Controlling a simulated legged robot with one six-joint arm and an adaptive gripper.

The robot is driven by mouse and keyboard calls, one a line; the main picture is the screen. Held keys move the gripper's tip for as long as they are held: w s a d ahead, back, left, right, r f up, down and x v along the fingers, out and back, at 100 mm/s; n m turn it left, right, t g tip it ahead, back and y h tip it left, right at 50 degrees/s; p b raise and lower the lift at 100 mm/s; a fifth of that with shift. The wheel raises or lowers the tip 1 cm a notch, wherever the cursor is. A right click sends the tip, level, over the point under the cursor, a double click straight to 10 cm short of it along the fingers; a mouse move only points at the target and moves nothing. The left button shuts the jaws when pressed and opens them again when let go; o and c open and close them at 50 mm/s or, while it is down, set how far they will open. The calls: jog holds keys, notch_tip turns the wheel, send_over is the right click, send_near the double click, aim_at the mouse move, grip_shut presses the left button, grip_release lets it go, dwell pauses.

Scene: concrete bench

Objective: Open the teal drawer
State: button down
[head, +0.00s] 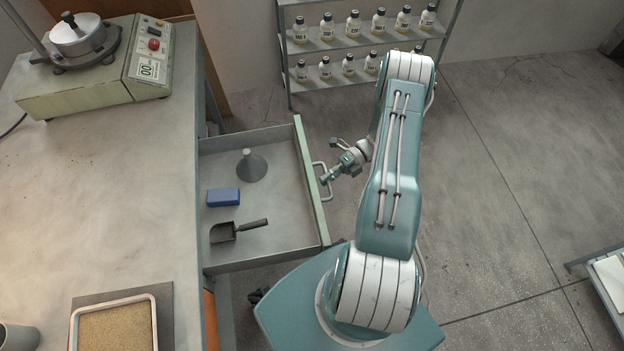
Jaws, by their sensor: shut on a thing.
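The teal drawer (311,190) stands pulled out from the right side of the bench, its inside showing. Its pale front panel faces right and carries a metal bar handle (328,192). My gripper (329,178) is at the handle from the right, shut on the bar near its middle. In the drawer lie a grey funnel (251,167), a blue block (223,197) and a dark scoop (226,232), apart from one another.
The concrete bench (95,210) fills the left, with a green machine (110,82) and a tray of sand (115,330) on it. A shelf of small bottles (335,45) stands at the back. Open floor (500,180) lies to the right, with a low rack (607,275) at the edge.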

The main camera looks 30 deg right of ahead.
jog(key=shift+s+d+f, duration=0.2)
jog(key=shift+s+d, duration=0.15)
jog(key=shift+d, duration=0.3)
jog(key=c, duration=0.7)
grip_release()
jog(key=shift+w+d, duration=0.1)
jog(key=shift+r, duration=0.1)
jog(key=d, duration=0.4)
jog(key=d+r, duration=0.1)
jog(key=d, duration=0.3)
jog(key=d+r, duration=0.1)
jog(key=d, duration=0.3)
jog(key=shift+w, duration=0.3)
